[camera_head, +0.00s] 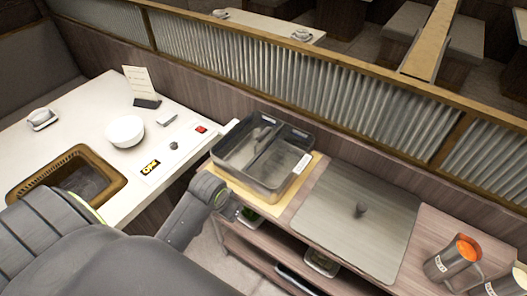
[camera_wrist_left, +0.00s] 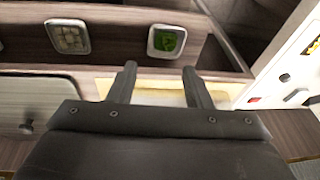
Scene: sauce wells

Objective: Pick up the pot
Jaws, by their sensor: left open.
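The pot (camera_head: 287,181) is a dark grey metal rectangular vessel with a divider splitting it into two compartments. It sits on a light wooden board (camera_head: 314,163) on the counter in the head view. My left arm reaches in from the left, and its gripper (camera_head: 242,213) is just in front of the pot's near left side. In the left wrist view the two fingers of my left gripper (camera_wrist_left: 159,68) are apart with nothing gripped between them. I cannot make out the pot in that view. My right gripper is not in view.
A grey lid-like panel with a knob (camera_head: 358,240) covers the counter right of the pot. Metal pitchers (camera_head: 450,262) stand further right. Shelves below hold containers (camera_head: 322,264). A white table (camera_head: 95,120) with a bowl (camera_head: 125,131) is at left. A slatted partition runs behind.

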